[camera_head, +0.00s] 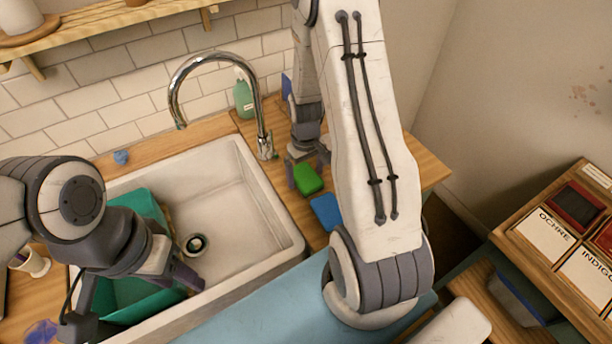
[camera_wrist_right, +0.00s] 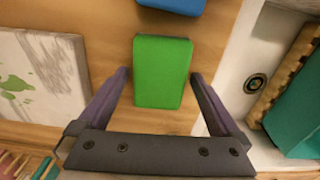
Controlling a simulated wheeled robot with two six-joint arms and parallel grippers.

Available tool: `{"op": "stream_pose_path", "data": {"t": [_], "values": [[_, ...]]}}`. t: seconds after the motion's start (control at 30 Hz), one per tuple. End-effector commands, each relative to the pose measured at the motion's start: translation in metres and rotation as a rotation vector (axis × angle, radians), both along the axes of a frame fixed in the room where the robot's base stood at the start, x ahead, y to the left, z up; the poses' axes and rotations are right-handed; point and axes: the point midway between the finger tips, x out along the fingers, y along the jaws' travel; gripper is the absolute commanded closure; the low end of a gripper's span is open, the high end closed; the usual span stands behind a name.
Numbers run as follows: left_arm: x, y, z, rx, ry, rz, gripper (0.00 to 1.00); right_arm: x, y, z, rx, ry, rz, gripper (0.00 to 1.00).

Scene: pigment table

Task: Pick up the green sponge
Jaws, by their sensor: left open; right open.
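The green sponge (camera_head: 307,178) lies on the wooden counter to the right of the sink. In the right wrist view the green sponge (camera_wrist_right: 162,72) sits between and just ahead of the open fingers of my right gripper (camera_wrist_right: 160,88). In the head view my right gripper (camera_head: 306,170) is at the sponge, partly hidden by its own arm. My left gripper (camera_head: 135,300) is open over the sink at the lower left, far from the sponge.
A blue sponge (camera_head: 326,211) lies close to the green one. The sink (camera_head: 245,185) holds a teal bin (camera_head: 142,203). The faucet (camera_head: 262,110) and a green bottle (camera_head: 243,98) stand behind. A paint-stained white board (camera_wrist_right: 40,75) lies beside the right gripper.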

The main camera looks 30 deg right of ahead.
Motion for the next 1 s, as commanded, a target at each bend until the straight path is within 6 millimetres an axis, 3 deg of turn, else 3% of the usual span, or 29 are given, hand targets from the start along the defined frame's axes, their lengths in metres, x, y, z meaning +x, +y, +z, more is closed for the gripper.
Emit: {"op": "stream_pose_path", "data": {"t": [0.3, 0.37, 0.5, 0.83, 1.0], "values": [[0.0, 0.0, 0.001, 0.0, 0.0, 0.0, 0.5, 0.0, 0.0, -0.007, 0.0, -0.002, 0.0, 0.0], [0.0, 0.0, 0.001, 0.0, 0.0, 0.0, 0.5, 0.0, 0.0, -0.007, 0.0, -0.001, 0.0, 0.19], [0.0, 0.0, 0.001, 0.0, 0.0, 0.0, 0.5, 0.0, 0.0, -0.007, 0.0, -0.001, 0.0, 0.71], [0.0, 0.0, 0.0, 0.0, 0.0, 0.0, 0.5, 0.001, 0.0, -0.005, -0.001, -0.002, 0.0, 0.72], [0.0, 0.0, -0.004, 0.0, 0.0, 0.0, 0.5, 0.001, 0.0, 0.007, -0.002, -0.005, 0.0, 0.72]]}}
